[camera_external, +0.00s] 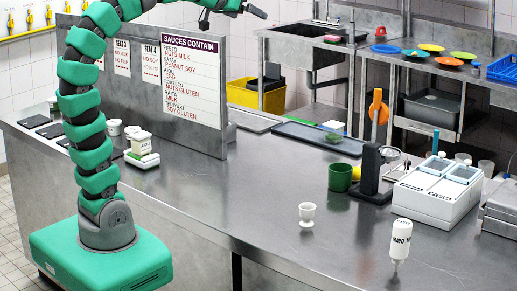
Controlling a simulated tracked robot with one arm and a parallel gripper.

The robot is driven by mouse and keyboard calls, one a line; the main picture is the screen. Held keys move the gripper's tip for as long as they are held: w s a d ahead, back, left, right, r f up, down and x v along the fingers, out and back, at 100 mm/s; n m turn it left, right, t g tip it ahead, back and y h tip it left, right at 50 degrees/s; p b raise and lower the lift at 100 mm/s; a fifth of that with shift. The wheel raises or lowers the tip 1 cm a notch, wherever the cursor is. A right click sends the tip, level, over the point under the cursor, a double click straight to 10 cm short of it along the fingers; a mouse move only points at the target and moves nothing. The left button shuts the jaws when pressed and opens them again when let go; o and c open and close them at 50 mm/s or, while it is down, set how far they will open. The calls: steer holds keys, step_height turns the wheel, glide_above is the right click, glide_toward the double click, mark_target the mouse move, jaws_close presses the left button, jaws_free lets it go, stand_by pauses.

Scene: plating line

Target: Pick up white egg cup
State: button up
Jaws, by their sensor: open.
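The white egg cup (307,214) stands upright on the steel counter (262,210), near its front edge and right of the picture's middle. Nothing touches it. My gripper (256,7) is at the top of the picture, partly cut off by the frame edge. It is open and empty, high above the counter and well away from the egg cup, up and to the left of it.
A green cup (340,177) and a black stand (371,172) are behind the egg cup. A white mayo bottle (400,241) stands upside down to its right. A white container unit (436,190) is farther right. A sauces sign (189,75) rises at the left. The counter around the egg cup is clear.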

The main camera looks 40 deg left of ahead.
steer(key=s+a+r+t+y+b, duration=0.1)
steer(key=s+a+r+t, duration=0.2)
steer(key=s+a+r, duration=0.3)
steer(key=shift+r+b, duration=0.25)
steer(key=shift+b, duration=0.15)
steer(key=shift+w, duration=0.1)
steer(key=c, duration=0.7)
